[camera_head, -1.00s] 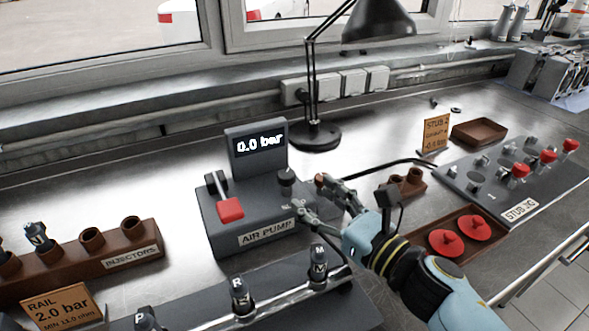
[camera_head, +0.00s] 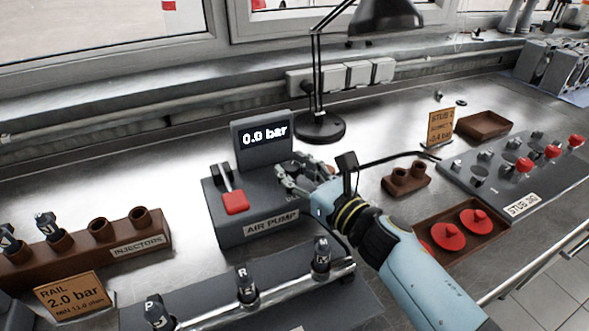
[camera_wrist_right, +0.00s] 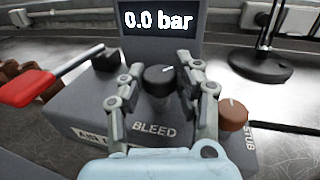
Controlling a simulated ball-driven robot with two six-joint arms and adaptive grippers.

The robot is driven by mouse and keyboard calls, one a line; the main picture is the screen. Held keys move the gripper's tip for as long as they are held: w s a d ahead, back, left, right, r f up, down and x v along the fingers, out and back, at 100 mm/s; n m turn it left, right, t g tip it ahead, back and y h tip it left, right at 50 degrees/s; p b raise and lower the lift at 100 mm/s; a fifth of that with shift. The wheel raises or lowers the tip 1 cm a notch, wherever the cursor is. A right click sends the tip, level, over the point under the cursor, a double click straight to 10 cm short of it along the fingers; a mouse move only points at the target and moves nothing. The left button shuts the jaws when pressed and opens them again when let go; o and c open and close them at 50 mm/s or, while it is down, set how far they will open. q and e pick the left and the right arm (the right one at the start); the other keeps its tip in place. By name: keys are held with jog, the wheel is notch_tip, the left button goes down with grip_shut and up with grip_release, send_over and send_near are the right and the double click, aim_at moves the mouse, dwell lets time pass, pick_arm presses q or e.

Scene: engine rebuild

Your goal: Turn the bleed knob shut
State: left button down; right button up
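The air pump (camera_head: 250,222) is a grey box on the bench with a display (camera_head: 265,136) reading 0.0 bar. The bleed knob (camera_wrist_right: 159,80) is black with a white mark, above the BLEED label in the right wrist view. My right gripper (camera_wrist_right: 166,84) is open, with one finger on each side of the knob; I cannot tell whether they touch it. In the head view the right gripper (camera_head: 303,174) is at the pump's right side and hides the knob. A red-handled lever (camera_head: 235,202) is on the pump's left. My left gripper is not in view.
A brown knob (camera_wrist_right: 232,114) marked STUB is just right of the gripper. A rail (camera_head: 260,299) with several injectors lies in front of the pump. A lamp (camera_head: 320,126) stands behind. A brown tray (camera_head: 487,250) with red caps is to the right.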

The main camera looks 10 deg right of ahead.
grip_shut()
jog(key=shift+y, duration=0.3)
jog(key=shift+d+n+g+y, duration=0.1)
jog(key=shift+n+g+y, duration=0.5)
jog(key=shift+n+y, duration=0.1)
jog(key=shift+w+f+n+g+y+b, duration=0.15)
jog(key=shift+n+g+y+b, duration=0.5)
jog(key=shift+y+b, duration=0.25)
jog(key=n+g+y+b, duration=0.2)
jog(key=g+b, duration=0.1)
jog(key=b, duration=0.1)
jog(key=n+g+y+b, duration=0.2)
jog(key=n+g+b, duration=0.1)
jog(key=b, duration=0.1)
jog(key=shift+w+d+f+y, duration=0.1)
jog(key=shift+d+f+y, duration=0.05)
jog(key=shift+y, duration=0.15)
jog(key=shift+r+n+g+b, duration=0.25)
jog(key=shift+n+g+b, duration=0.15)
jog(key=shift+b, duration=0.55)
jog(key=o, duration=0.6)
grip_release()
